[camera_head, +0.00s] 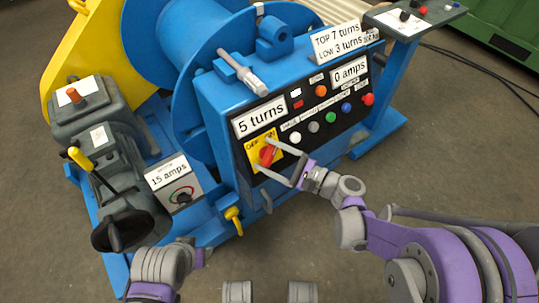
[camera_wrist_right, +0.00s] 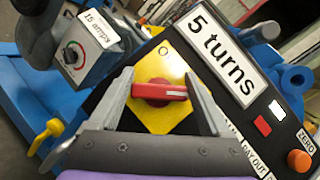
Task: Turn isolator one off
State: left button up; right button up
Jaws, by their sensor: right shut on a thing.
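The isolator is a red rotary handle (camera_head: 267,154) on a yellow plate (camera_head: 254,145) with OFF and ON marks, at the lower left of the control panel. Its number is not readable. My right gripper (camera_head: 280,162) is at the handle, one finger on each side. In the right wrist view the red handle (camera_wrist_right: 160,92) lies crosswise between the fingertips of the right gripper (camera_wrist_right: 163,97), nearly level, with a pale line on it. My left wrist (camera_head: 165,266) shows at the bottom left, but its fingers cannot be made out.
A "5 turns" sign (camera_head: 260,118) is just above the isolator, with several coloured buttons to the right. A "15 amps" dial box (camera_head: 177,187) and a yellow lever (camera_head: 233,220) stand to the left and below. Open floor lies in front.

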jog(key=shift+n, duration=0.3)
jog(key=n+g+p, duration=0.2)
jog(key=n, duration=0.2)
jog(key=shift+s+r+g+p, duration=0.1)
jog(key=shift+g+p, duration=0.2)
jog(key=shift+g, duration=0.1)
jog(key=n+g+h+p, duration=0.1)
jog(key=n, duration=0.1)
jog(key=n+g+h+p, duration=0.1)
jog(key=n+p, duration=0.1)
jog(key=n, duration=0.1)
jog(key=shift+n+g, duration=0.3)
jog(key=n+h, duration=0.1)
jog(key=n+h+p, duration=0.1)
jog(key=n+g+h+p, duration=0.1)
jog(key=shift+s+f+n, duration=0.1)
jog(key=shift+f+n, duration=0.2)
jog(key=shift+n, duration=0.1)
jog(key=shift+d+f+n+h+p, duration=0.1)
jog(key=shift+n+h+p, duration=0.45)
jog(key=shift+n, duration=0.2)
jog(key=shift+d+f+n+h+p, duration=0.1)
jog(key=shift+n+h+p, duration=0.45)
jog(key=shift+n, duration=0.2)
jog(key=o, duration=1.2)
jog(key=p+v, duration=0.2)
jog(key=v, duration=0.8)
jog(key=shift+d+r, duration=0.2)
jog(key=shift+r, duration=0.1)
